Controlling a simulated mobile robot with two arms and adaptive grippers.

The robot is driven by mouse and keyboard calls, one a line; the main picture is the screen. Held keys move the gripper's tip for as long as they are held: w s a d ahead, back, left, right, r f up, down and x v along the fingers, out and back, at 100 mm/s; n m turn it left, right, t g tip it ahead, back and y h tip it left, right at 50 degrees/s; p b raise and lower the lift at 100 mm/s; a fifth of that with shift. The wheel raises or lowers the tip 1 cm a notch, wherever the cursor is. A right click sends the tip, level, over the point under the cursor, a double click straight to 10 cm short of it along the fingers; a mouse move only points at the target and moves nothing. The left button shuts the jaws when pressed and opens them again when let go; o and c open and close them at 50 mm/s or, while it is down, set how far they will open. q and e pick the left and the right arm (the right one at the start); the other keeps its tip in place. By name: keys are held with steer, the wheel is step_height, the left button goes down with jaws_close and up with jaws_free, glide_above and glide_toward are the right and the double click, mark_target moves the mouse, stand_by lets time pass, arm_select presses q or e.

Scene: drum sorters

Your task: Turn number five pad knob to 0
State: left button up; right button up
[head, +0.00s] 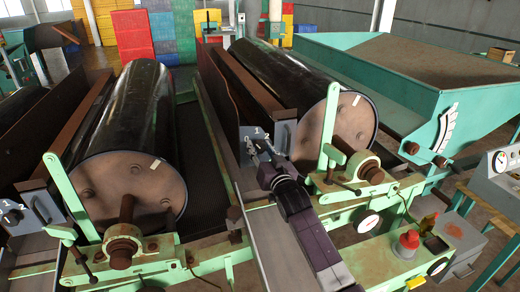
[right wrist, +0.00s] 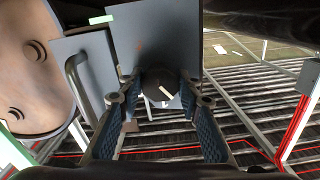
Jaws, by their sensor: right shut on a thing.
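A grey pad (head: 284,131) with white digits, a 1 and a 2 readable, stands at the front of the right drum in the head view. My right gripper (head: 262,151) is at this pad and covers its knob there. In the right wrist view, the black round knob (right wrist: 161,83) with a white pointer mark sits between the fingers of my right gripper (right wrist: 160,96), which is shut on it. The pointer slants toward the lower right in that view. I cannot read which digit it points at. No number five label is readable. My left gripper is not in view.
Another knob (head: 12,214) on a grey pad is at the far left. Black drums (head: 125,110) and (head: 290,75) lie behind green frames. A bent handle (right wrist: 80,85) is beside the gripper.

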steer(key=shift+n, duration=2.3)
steer(key=o, duration=1.2)
steer(key=shift+c, duration=0.2)
steer(key=v, duration=1.2)
